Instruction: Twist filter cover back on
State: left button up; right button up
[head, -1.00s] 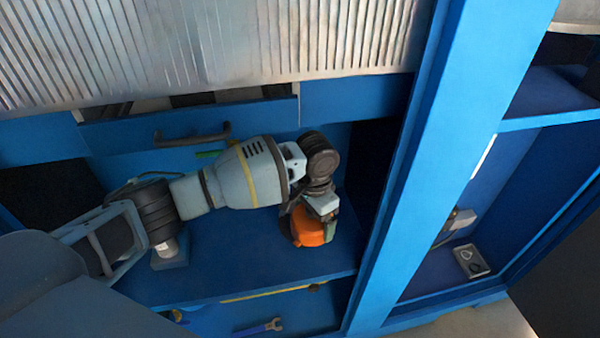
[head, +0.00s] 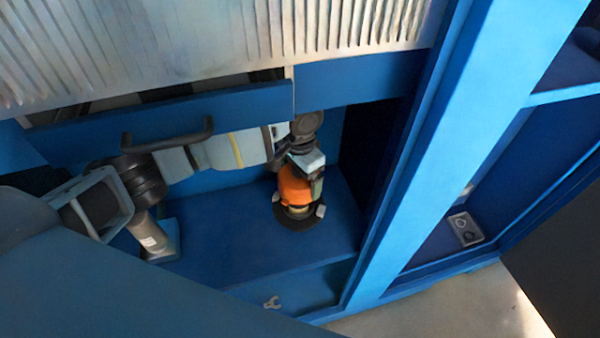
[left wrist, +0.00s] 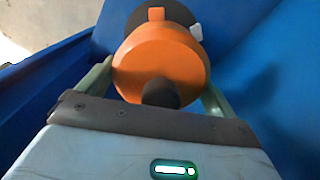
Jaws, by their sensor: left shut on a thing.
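The orange filter cover (head: 294,187) is on the blue shelf, at the end of my left arm in the head view. It sits over a round black base (head: 299,220) with small light tabs at its rim. Whether the cover is seated on the base cannot be told. My left gripper (head: 306,178) is shut on the cover from above. In the left wrist view the cover (left wrist: 162,62) lies between the two greenish fingers of the left gripper (left wrist: 158,88), with a dark knob toward the palm. The right gripper is not in view.
A blue drawer front with a black handle (head: 168,136) hangs above my left arm. A blue upright post (head: 455,150) stands right of the shelf. A wrench (head: 271,302) lies lower down. A small grey box (head: 465,229) is in the right bay.

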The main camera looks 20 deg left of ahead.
pick_arm(q)
jog(key=shift+f+b, duration=1)
jog(key=shift+f, duration=1.6)
jog(key=shift+f+b, duration=0.45)
jog(key=shift+f, duration=0.9)
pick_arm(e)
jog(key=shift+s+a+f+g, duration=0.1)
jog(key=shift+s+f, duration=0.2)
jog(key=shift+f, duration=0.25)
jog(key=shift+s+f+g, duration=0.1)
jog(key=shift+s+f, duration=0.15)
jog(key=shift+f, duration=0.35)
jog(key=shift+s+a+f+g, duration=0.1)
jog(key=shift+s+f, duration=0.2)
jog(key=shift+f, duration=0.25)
pick_arm(q)
jog(key=shift+f+p, duration=0.1)
jog(key=shift+p, duration=0.45)
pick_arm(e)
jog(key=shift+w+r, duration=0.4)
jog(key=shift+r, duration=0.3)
pick_arm(q)
jog(key=shift+m, duration=1.8)
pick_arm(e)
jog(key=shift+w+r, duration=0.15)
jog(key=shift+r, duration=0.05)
